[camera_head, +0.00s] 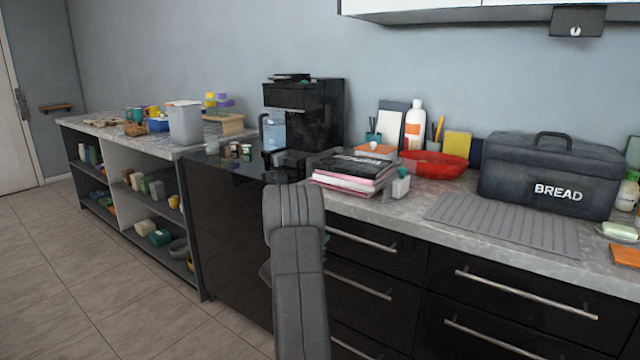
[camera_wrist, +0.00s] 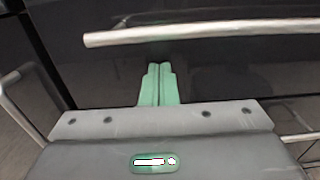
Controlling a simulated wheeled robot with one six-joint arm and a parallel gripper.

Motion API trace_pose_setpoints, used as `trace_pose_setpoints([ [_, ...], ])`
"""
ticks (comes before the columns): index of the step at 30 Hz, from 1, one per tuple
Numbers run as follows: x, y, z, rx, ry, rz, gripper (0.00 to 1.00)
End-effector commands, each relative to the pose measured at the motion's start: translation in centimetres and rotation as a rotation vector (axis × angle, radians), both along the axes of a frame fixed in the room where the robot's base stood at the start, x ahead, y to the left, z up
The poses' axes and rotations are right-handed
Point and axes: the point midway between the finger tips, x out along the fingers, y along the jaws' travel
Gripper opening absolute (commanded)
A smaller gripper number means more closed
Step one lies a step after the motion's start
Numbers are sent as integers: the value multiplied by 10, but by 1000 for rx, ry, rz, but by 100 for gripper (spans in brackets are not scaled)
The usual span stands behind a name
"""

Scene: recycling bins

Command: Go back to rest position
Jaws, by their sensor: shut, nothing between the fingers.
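My gripper (camera_wrist: 160,84) shows in the wrist view with its two green fingers together and nothing between them. It faces a dark drawer front, below a metal handle bar (camera_wrist: 200,32). In the head view my grey arm rises in front of the black drawers, and most of my gripper is hidden behind it. Only a small green bit shows beside the arm.
A grey counter (camera_head: 400,207) runs above black drawers with metal handles (camera_head: 525,293). It bears a bread box (camera_head: 550,175), a red bowl (camera_head: 434,165), books (camera_head: 352,172) and a coffee machine (camera_head: 305,112). Open shelves (camera_head: 125,185) stand left. The tiled floor (camera_head: 60,270) is clear.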

Motion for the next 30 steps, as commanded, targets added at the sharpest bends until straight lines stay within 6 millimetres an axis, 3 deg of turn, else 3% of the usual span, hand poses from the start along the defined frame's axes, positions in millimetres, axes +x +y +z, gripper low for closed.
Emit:
trace_pose_setpoints([
  [6,-18,14,0,1,1,2,0],
  [17,-21,16,0,0,0,1,0],
  [23,-14,10,-1,2,-1,-1,0],
  [28,7,-2,-4,1,-4,-1,0],
  [30,3,9,-3,0,-2,2,0],
])
